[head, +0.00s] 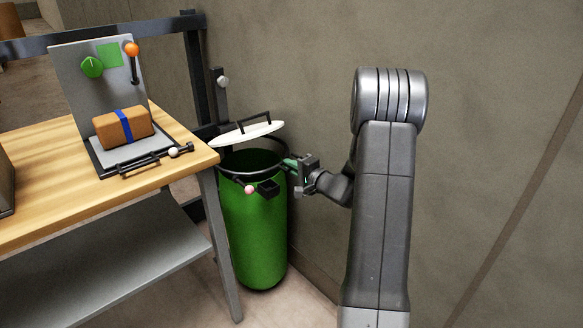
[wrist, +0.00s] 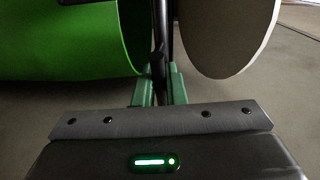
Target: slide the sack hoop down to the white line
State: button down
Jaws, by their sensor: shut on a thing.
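The sack hoop (head: 227,172) is a dark ring around the mouth of a green sack (head: 255,235). My gripper (head: 291,163) is at the hoop's right side, with its green fingers shut on the rim. In the wrist view my gripper's fingers (wrist: 160,88) close on a dark bar, the hoop (wrist: 162,45), between the green sack (wrist: 65,45) and the white lid (wrist: 225,40). The white lid (head: 240,136) is tilted above the hoop. I cannot make out a white line in either view.
A wooden table (head: 50,205) with a grey shelf below stands left of the sack. On it are a brown parcel with a blue band (head: 122,128) and an upright grey panel (head: 75,75). A dark post (head: 220,100) stands behind the lid. The wall is close behind.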

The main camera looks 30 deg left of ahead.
notch_tip(320, 180, down, 2)
jog(key=b, duration=0.3)
jog(key=c, duration=1.5)
grip_release()
jog(key=p+v, duration=0.2)
jog(key=v, duration=1.2)
jog(key=shift+s, duration=0.1)
jog(key=shift+a, duration=0.2)
